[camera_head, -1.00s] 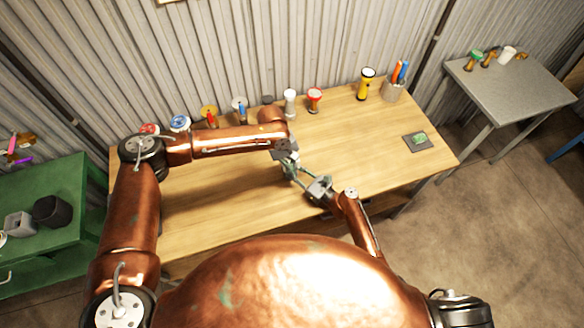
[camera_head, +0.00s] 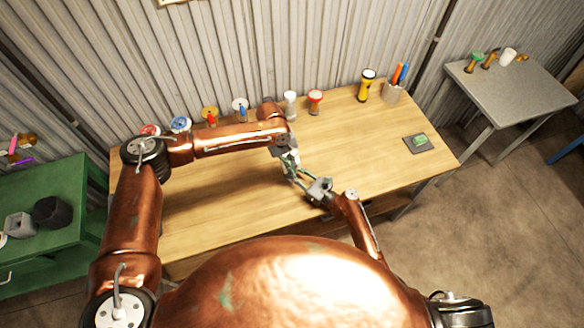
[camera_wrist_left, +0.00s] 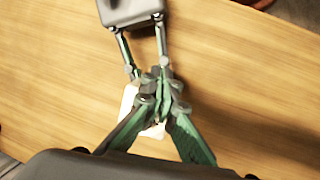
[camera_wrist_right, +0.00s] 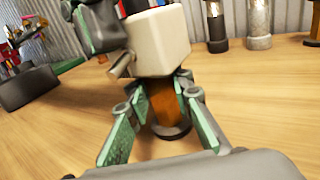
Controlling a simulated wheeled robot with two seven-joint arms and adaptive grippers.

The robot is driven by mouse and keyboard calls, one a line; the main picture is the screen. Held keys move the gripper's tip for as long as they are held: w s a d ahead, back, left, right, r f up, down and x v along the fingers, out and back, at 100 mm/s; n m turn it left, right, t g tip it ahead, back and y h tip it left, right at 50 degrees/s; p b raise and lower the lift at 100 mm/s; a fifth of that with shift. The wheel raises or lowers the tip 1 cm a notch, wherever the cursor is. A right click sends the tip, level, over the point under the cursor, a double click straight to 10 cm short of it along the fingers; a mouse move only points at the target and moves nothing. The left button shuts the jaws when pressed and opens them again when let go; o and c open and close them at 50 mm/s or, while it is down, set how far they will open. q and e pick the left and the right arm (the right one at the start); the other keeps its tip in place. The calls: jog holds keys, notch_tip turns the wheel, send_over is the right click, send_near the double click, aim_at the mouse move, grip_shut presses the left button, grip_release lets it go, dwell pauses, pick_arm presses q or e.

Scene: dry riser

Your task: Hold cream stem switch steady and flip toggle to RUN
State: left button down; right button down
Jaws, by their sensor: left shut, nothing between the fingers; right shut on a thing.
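The cream switch (camera_wrist_right: 160,42) has a boxy cream head, a brown stem (camera_wrist_right: 163,105) and a dark round base, and stands on the wooden table in the right wrist view. A small metal toggle (camera_wrist_right: 122,65) sticks out from its left side. My right gripper (camera_wrist_right: 178,88) is shut on the stem below the head. My left gripper (camera_wrist_right: 100,28) is shut and empty, close beside the head and above the toggle; contact is unclear. In the left wrist view, the grippers largely hide the switch, with cream edges (camera_wrist_left: 130,99) showing. In the head view, both grippers meet above mid-table (camera_head: 288,163).
Along the table's back stand a white lamp (camera_head: 290,102), a red lamp (camera_head: 315,101), a yellow flashlight (camera_head: 366,84) and a pen cup (camera_head: 393,93). A dark pad (camera_head: 418,144) lies at right. The table's front left (camera_head: 215,222) is clear.

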pick_arm(q)
jog(key=s+a+r, duration=0.1)
jog(key=s+r, duration=0.4)
jog(key=r, duration=0.8)
jog(key=shift+a, duration=0.15)
jog(key=shift+w, duration=0.1)
pick_arm(e)
jog(key=c, duration=1.6)
grip_release()
